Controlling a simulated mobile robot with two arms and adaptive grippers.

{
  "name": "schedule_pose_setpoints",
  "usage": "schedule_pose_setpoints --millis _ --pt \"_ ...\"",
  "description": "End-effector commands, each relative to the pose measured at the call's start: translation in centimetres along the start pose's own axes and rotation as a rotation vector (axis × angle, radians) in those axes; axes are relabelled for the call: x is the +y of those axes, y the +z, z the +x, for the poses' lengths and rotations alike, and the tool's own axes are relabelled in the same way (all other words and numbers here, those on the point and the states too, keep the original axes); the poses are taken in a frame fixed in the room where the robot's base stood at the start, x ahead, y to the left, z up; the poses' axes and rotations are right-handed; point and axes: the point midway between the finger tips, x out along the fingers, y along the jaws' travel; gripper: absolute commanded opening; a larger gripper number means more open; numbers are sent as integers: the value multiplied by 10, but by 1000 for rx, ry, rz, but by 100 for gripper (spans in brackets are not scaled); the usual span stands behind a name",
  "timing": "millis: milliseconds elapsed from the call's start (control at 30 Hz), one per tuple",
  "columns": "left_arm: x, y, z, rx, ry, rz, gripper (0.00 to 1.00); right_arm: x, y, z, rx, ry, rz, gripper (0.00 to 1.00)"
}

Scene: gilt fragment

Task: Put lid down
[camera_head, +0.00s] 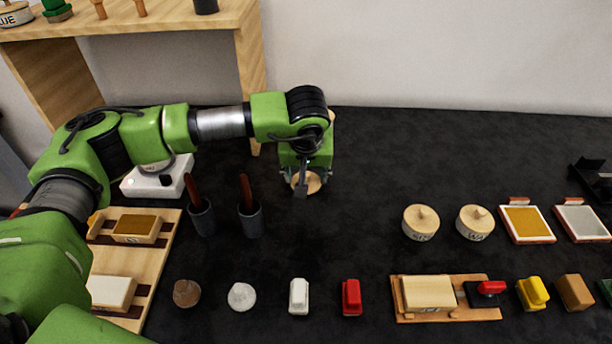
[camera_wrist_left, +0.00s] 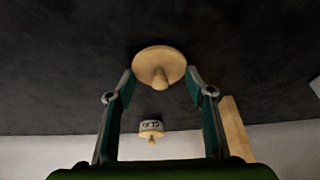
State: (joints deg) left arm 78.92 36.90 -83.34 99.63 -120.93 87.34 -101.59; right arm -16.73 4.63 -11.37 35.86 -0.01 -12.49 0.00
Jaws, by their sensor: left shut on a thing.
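My left gripper (camera_head: 305,188) points down over the dark tabletop, left of centre in the head view. It is shut on a round pale wooden lid (camera_head: 314,183), which is partly covered by the fingers there. In the left wrist view the lid (camera_wrist_left: 160,60) sits between the two fingertips (camera_wrist_left: 161,78), its knob toward the camera. I cannot tell whether the lid touches the table. A small labelled jar (camera_wrist_left: 151,126) with a knobbed top stands apart from the lid in that view. My right gripper is not in view.
Two dark cups (camera_head: 202,219) (camera_head: 250,220) with brown handles stand left of the gripper. Two knobbed wooden jars (camera_head: 420,224) (camera_head: 475,224) stand to the right. Several small blocks and stones line the front. The table between gripper and jars is clear.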

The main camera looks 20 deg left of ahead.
Motion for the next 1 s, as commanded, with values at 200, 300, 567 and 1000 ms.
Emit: schedule_pose_setpoints --millis 200,300,567,1000 --pt "0 2 4 0 1 0 34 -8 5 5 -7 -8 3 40" --pt "0 1 2 0 1 0 65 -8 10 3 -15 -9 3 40" --pt "0 1 2 0 1 0 65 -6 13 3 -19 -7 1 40" --pt "1 -3 -58 2 3 2 65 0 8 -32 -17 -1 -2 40"
